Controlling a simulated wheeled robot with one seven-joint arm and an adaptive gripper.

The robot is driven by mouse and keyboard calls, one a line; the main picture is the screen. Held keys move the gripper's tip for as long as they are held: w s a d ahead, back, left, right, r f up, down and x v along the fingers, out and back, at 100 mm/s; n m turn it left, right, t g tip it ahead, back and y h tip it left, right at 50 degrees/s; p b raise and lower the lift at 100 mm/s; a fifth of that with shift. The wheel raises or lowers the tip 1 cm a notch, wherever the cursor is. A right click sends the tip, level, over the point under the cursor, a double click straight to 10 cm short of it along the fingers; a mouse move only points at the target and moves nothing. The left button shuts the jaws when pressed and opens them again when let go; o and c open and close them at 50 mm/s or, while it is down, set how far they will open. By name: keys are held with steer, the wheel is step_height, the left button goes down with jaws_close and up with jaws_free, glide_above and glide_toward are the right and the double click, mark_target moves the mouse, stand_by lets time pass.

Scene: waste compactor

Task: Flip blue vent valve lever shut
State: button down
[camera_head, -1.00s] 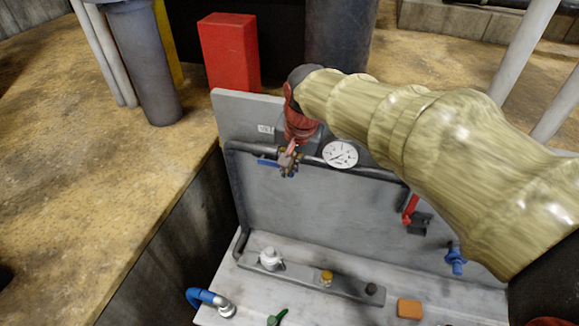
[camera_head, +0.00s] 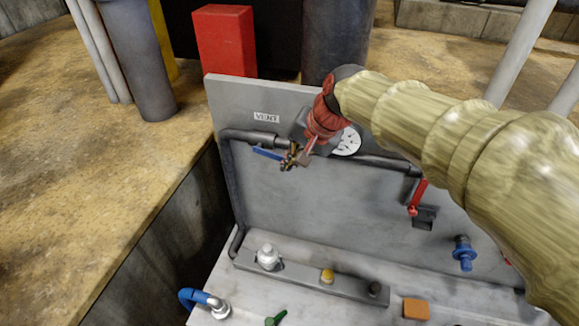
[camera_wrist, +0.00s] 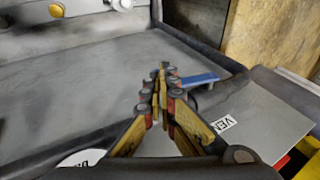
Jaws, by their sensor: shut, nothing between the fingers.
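The blue vent valve lever (camera_head: 267,153) is on the pipe of the upright grey panel, below the VENT label (camera_head: 266,117). It points left from the valve, just under the pipe and roughly along it. My gripper (camera_head: 289,161) is shut and empty, in front of the valve body at the lever's right end. In the wrist view the blue lever (camera_wrist: 200,79) lies just right of my closed fingertips (camera_wrist: 163,72). Whether they touch it, I cannot tell. The fingers hide the valve body and the lever's pivot.
A white gauge (camera_head: 347,142) is partly hidden behind my wrist. A red lever (camera_head: 417,197) and a blue fitting (camera_head: 464,253) are further right. A rail with knobs (camera_head: 310,278) and an orange block (camera_head: 416,308) stand on the bench below. A red box (camera_head: 225,41) is behind the panel.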

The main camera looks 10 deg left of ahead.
steer(key=a+f+y+b, duration=0.3)
steer(key=f+b, duration=0.2)
steer(key=b, duration=0.7)
steer(key=a+f+m+t+y+b, duration=0.1)
steer(key=f+y+b, duration=0.3)
steer(key=b, duration=0.9)
steer(key=shift+f+x, duration=0.2)
steer(key=shift+x, duration=0.95)
steer(key=shift+s+a, duration=0.1)
steer(key=shift+f+b, duration=0.1)
steer(key=shift+b, duration=0.2)
